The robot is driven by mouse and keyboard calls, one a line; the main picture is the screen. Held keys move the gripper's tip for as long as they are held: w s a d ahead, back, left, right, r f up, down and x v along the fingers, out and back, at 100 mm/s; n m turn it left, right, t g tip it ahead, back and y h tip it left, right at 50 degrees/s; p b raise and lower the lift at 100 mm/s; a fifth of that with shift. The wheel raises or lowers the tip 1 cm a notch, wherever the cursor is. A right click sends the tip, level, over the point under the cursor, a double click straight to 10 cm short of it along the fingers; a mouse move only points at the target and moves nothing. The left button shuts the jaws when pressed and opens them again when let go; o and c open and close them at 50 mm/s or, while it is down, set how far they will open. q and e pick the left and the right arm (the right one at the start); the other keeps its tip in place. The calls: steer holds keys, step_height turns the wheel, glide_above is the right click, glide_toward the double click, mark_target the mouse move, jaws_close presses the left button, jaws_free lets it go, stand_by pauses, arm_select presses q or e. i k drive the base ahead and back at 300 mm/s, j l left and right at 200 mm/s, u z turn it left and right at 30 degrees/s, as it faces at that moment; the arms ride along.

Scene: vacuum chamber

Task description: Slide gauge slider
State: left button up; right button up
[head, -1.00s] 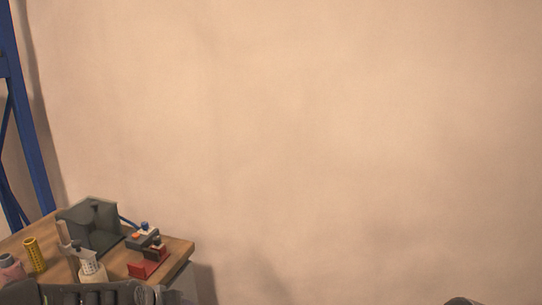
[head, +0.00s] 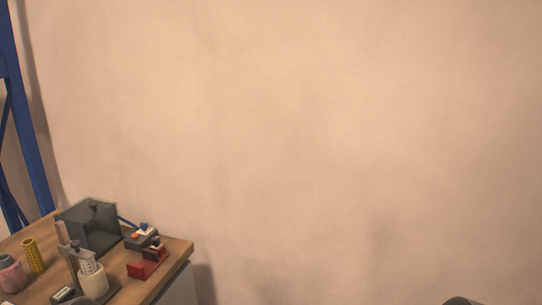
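A gauge with a tall upright grey post (head: 63,240) stands near the front of the wooden table at the lower left. A grey slider arm (head: 77,251) with a dark top sits partway up the post and reaches to the right. It is above or beside a white round piece (head: 92,280); I cannot tell if they touch. A small dark box (head: 63,293) is at the front. Neither gripper's fingers show. A dark rounded part at the bottom right edge appears to be mine.
The wooden table (head: 172,256) also holds a dark grey box (head: 90,228), a red stand (head: 148,264) with small coloured parts, a yellow perforated cylinder (head: 34,255) and a pink container (head: 11,274). A blue frame (head: 27,130) rises at left. The wall is bare.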

mark_target(79, 248)
steer(key=u, duration=1.95)
steer(key=i+l, duration=0.25)
steer(key=l, duration=0.15)
steer(key=i+l, duration=0.25)
steer(key=l, duration=0.15)
steer(key=i+l, duration=0.25)
steer(key=l, duration=0.15)
